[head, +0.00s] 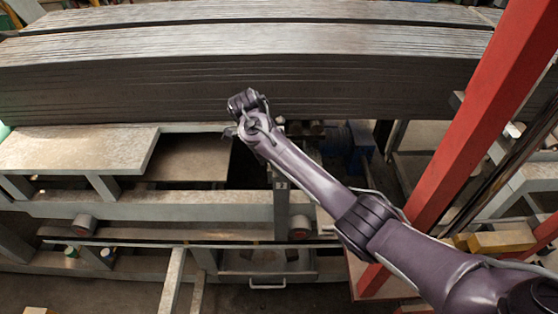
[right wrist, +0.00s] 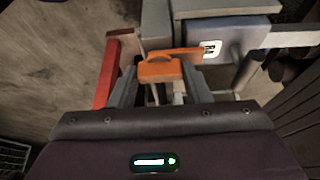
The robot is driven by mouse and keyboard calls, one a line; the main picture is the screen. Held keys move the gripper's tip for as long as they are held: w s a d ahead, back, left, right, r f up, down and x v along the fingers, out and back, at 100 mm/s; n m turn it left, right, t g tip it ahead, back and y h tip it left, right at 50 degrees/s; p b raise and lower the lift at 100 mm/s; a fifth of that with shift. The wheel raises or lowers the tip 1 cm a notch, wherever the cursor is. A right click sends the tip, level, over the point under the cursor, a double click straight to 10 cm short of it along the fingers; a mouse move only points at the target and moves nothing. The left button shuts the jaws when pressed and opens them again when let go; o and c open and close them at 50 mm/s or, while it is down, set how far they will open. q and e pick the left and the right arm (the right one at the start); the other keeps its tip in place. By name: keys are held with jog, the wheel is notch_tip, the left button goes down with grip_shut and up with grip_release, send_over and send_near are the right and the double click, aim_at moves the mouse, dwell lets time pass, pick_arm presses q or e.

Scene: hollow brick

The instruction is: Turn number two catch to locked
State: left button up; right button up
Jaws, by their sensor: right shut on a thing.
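An orange catch handle (right wrist: 158,72) sits between the two fingers of my right gripper (right wrist: 160,84) in the right wrist view. The gripper is shut on it. An orange bar (right wrist: 188,55) runs to the right behind the handle, beside a grey block (right wrist: 232,38) with a small white label (right wrist: 210,48). In the head view my right arm reaches in from the right, and its wrist hides the handle and the fingertips. A grey post (head: 281,210) there carries a small tag that looks like a 2. My left gripper is not in view.
A long stack of grey sheets (head: 200,75) spans the back. A red post (head: 470,125) stands right of my arm. A grey bench (head: 75,150) is at the left. A red bar (right wrist: 107,75) stands left of the fingers in the right wrist view.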

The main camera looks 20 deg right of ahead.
jog(key=o, duration=1)
